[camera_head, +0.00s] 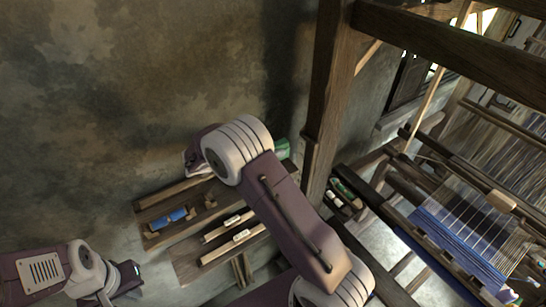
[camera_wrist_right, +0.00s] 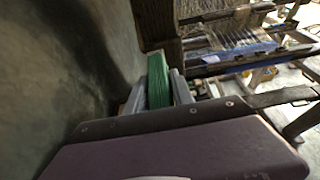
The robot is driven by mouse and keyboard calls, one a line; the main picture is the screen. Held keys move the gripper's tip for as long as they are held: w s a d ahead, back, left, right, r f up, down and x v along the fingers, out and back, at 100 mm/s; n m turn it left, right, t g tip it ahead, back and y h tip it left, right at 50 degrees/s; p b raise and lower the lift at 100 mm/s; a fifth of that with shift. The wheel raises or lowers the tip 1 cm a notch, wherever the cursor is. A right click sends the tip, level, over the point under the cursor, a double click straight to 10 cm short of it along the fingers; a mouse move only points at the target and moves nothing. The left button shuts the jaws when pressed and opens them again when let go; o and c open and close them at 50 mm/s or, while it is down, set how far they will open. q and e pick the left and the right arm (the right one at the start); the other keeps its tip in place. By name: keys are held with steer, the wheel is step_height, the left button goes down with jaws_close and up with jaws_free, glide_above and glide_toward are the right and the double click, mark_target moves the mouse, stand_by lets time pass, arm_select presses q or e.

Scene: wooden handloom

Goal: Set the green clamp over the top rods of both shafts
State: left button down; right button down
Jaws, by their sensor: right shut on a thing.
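The green clamp (camera_wrist_right: 158,80) stands between the two grey fingers of my right gripper (camera_wrist_right: 160,92) in the right wrist view, held clear of the loom. In the head view only a piece of the green clamp (camera_head: 282,149) shows behind my right arm, in front of the wall and left of the loom post. The right fingers are hidden there. My left gripper (camera_head: 130,278) is low at the left, away from the loom, and looks empty; its finger gap is not clear. The loom's threads (camera_head: 470,215) are at the right. I cannot make out the shafts' top rods clearly.
A wooden shelf (camera_head: 150,216) by the wall carries a blue roll (camera_head: 168,219) and several wooden pieces. A thick loom post (camera_head: 328,95) and an overhead beam (camera_head: 440,50) stand between the clamp and the threads. A small tray (camera_head: 343,195) with shuttles sits beside the post.

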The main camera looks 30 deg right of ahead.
steer(key=f+p, duration=0.1)
steer(key=s+f+p, duration=0.1)
steer(key=f, duration=0.1)
steer(key=shift+w+f, duration=0.35)
steer(key=shift+w, duration=0.05)
steer(key=shift+f, duration=0.15)
steer(key=c, duration=1.3)
jaws_free()
steer(key=shift+s, duration=0.1)
steer(key=shift+o, duration=1)
steer(key=shift+s, duration=0.15)
